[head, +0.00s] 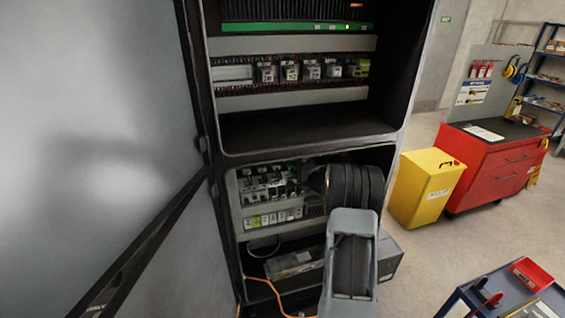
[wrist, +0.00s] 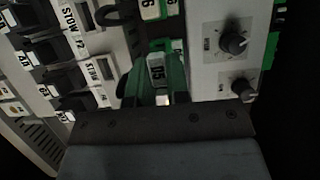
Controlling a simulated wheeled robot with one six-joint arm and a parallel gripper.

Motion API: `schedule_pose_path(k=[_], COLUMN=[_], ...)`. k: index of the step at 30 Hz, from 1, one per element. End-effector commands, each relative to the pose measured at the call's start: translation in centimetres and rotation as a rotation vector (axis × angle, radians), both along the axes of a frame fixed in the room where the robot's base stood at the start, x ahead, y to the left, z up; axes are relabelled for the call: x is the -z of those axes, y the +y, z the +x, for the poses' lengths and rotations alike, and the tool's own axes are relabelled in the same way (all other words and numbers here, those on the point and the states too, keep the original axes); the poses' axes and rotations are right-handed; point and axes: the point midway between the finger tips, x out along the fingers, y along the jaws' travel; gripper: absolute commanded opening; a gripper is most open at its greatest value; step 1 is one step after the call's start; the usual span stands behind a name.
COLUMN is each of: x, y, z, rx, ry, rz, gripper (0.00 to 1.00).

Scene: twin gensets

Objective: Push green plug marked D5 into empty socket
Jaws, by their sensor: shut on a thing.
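The green plug marked D5 (wrist: 157,72) is in the middle of the wrist view, its pale label facing the camera. My gripper (wrist: 160,96) is shut on it, with the dark gripper body below. The plug is close to a row of green terminal pieces with pale number labels (wrist: 151,10) at the top. I cannot tell whether it touches them, and I cannot make out the empty socket. In the head view my arm reaches into the lower cabinet bay and hides the gripper and plug.
A grey box with two black knobs (wrist: 235,45) is close right of the plug. Rows marked STOW (wrist: 75,45) are to its left. In the head view, the open cabinet door (head: 95,130) fills the left. A yellow bin (head: 426,187) and red cabinet (head: 495,165) stand right.

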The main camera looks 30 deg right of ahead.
Motion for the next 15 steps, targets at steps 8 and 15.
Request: schedule_pose_path(k=[8, 15], x=[0.04, 0.03], y=[-0.12, -0.15], z=[0.68, 0.81], rx=[0.0, 0.0], ry=[0.0, 0.001], rz=[0.001, 0.001], gripper=[0.0, 0.0])
